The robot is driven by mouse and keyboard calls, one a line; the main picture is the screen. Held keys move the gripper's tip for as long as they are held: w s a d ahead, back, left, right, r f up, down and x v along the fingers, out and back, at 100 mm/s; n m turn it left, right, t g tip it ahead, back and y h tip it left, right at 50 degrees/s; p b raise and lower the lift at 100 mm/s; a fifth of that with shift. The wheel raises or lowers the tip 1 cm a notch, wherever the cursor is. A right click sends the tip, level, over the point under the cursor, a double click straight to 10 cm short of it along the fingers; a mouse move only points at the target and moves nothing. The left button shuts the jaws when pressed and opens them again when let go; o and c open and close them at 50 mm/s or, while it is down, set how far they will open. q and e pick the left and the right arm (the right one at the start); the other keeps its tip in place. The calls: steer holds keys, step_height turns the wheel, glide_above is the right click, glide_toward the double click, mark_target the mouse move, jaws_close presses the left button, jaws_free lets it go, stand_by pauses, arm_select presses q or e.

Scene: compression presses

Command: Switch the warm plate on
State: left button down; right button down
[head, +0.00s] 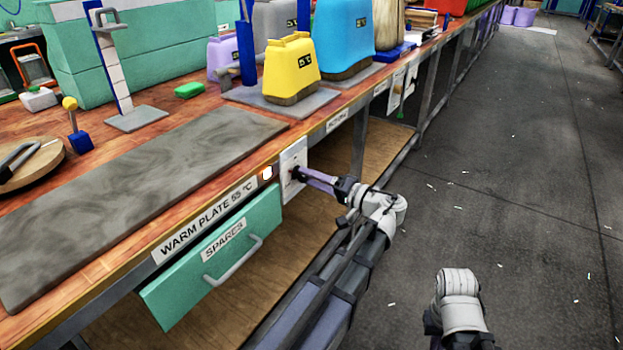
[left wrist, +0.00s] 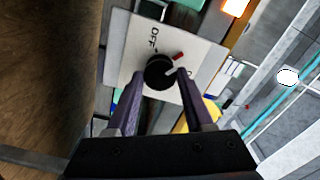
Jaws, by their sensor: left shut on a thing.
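The warm plate (head: 130,190) is a long grey slab on the bench, above the label "WARM PLATE 55 °C" (head: 205,220). Its white switch panel (head: 291,160) is on the bench front; it also shows in the left wrist view (left wrist: 128,60). My left gripper (head: 302,174) is at the panel, its fingers shut on the black knob (left wrist: 158,74). The knob's red pointer (left wrist: 176,57) is between the OFF mark and a second, partly hidden mark. A lamp (head: 267,173) beside the panel glows whitish orange. Of my right arm only a link shows; its gripper is out of view.
A green SPARES drawer (head: 210,255) stands out below the bench edge, left of the switch. A yellow container (head: 291,68) and a blue one (head: 343,38) stand on the bench. The grey floor on the right is open.

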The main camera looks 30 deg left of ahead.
arm_select(q)
steer(key=m, duration=1)
steer(key=shift+m, duration=0.5)
stand_by(0.3)
steer(key=shift+c, duration=1.4)
jaws_free()
steer(key=d, duration=0.7)
steer(key=shift+s+d, duration=0.3)
steer(key=shift+d, duration=0.1)
